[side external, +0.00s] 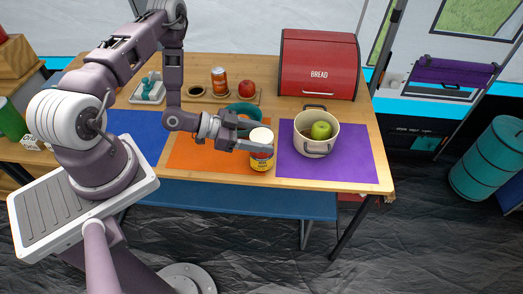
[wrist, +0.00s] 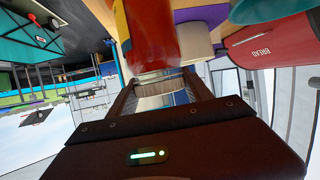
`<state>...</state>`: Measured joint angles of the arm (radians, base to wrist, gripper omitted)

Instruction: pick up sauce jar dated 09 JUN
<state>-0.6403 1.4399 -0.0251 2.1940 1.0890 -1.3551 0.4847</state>
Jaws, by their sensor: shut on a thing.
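A sauce jar (side external: 262,160) with a pale lid and a yellow and red label is in the side external view, over the right part of the orange mat (side external: 200,154). My gripper (side external: 257,146) reaches it from the left and is shut on its upper part. In the wrist view the jar's red and yellow body (wrist: 150,38) and pale lid end are between the fingers of my gripper (wrist: 160,82). The date on the jar is not legible. I cannot tell whether its base touches the mat.
A cream pot (side external: 317,143) holding a green apple (side external: 321,130) stands right of the jar on the purple mat (side external: 350,165). A teal round vessel (side external: 243,110) is behind my gripper.

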